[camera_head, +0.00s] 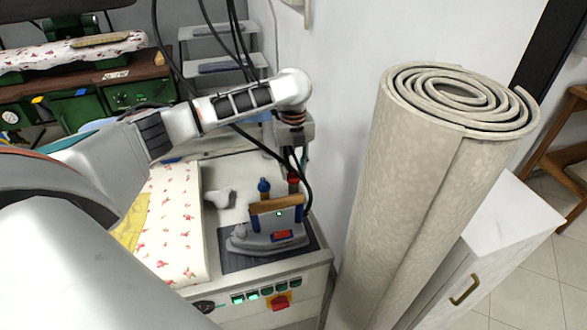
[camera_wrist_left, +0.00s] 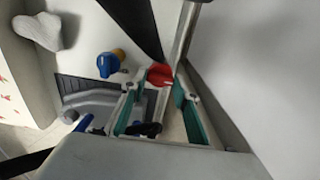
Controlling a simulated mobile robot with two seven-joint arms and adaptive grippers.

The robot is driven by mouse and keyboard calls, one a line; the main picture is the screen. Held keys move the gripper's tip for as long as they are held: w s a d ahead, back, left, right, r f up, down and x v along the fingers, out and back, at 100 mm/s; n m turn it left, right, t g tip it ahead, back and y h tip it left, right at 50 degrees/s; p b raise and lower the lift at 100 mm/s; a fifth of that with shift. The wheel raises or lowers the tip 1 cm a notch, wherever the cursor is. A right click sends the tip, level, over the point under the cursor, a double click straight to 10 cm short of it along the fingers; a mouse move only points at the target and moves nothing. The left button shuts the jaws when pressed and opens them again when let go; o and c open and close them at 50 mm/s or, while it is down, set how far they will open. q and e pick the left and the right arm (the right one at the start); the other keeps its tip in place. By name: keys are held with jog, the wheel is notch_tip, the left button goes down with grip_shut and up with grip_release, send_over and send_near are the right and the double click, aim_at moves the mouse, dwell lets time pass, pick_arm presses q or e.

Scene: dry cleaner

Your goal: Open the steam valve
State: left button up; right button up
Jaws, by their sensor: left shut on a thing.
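A red valve knob (camera_head: 293,181) stands on a short post behind the iron, at the right back of the ironing unit. A blue knob (camera_head: 264,186) stands just left of it. My left gripper (camera_head: 294,171) reaches down from above and is shut on the red knob. In the left wrist view the red knob (camera_wrist_left: 160,75) shows between the teal-padded fingertips (camera_wrist_left: 161,82), partly hidden by them. The blue knob (camera_wrist_left: 106,65) is apart from the fingers there. My right gripper is not in view.
A steam iron (camera_head: 262,238) with a wooden handle rests on a dark mat (camera_head: 240,263) in front of the knobs. Black hoses hang close to my left arm. A tall rolled carpet (camera_head: 410,190) and a white wall stand to the right.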

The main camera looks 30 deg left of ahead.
aim_at(293, 173)
pick_arm(q)
jog(key=o, duration=1.1)
notch_tip(293, 173, up, 12)
jog(key=shift+r, duration=0.1)
jog(key=shift+s, duration=0.1)
dwell(0.4)
